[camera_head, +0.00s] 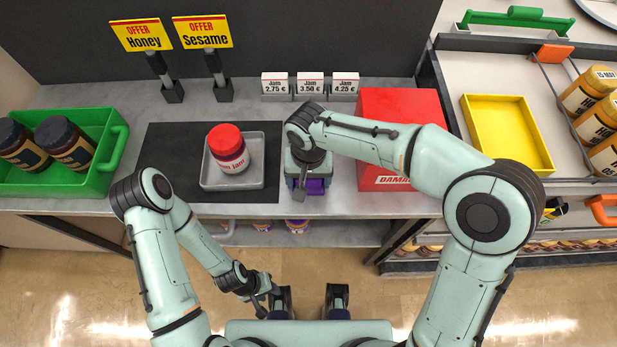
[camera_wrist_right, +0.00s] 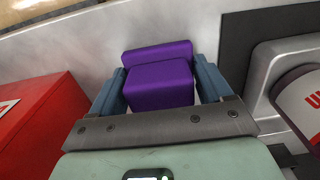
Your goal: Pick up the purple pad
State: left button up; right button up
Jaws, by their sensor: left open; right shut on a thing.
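The purple pad (camera_head: 317,188) shows in the head view below my right gripper (camera_head: 307,186), near the front edge of the grey counter. In the right wrist view the purple pad (camera_wrist_right: 158,82) is a block with a wider part at its far end. It sits between the two fingers of my right gripper (camera_wrist_right: 160,88), which is shut on it. The gripper hides part of the pad in the head view. My left gripper (camera_head: 267,294) is open and empty, low in front of the counter.
A red box (camera_head: 398,115) stands right of the pad. A grey tray (camera_head: 207,176) with a red-lidded jam jar (camera_head: 228,148) stands left on a dark mat (camera_head: 172,140). A green crate (camera_head: 108,162) holds dark jars. Price signs (camera_head: 309,82) stand behind.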

pick_arm(q)
jog(key=r+p, duration=0.1)
jog(key=w+r+p, duration=0.1)
jog(key=r+p, duration=0.1)
jog(key=shift+w+r, duration=0.25)
pick_arm(e)
notch_tip(320, 180, up, 20)
jog(key=shift+f, duration=0.15)
jog(key=shift+o, duration=0.7)
jog(key=shift+f, duration=0.1)
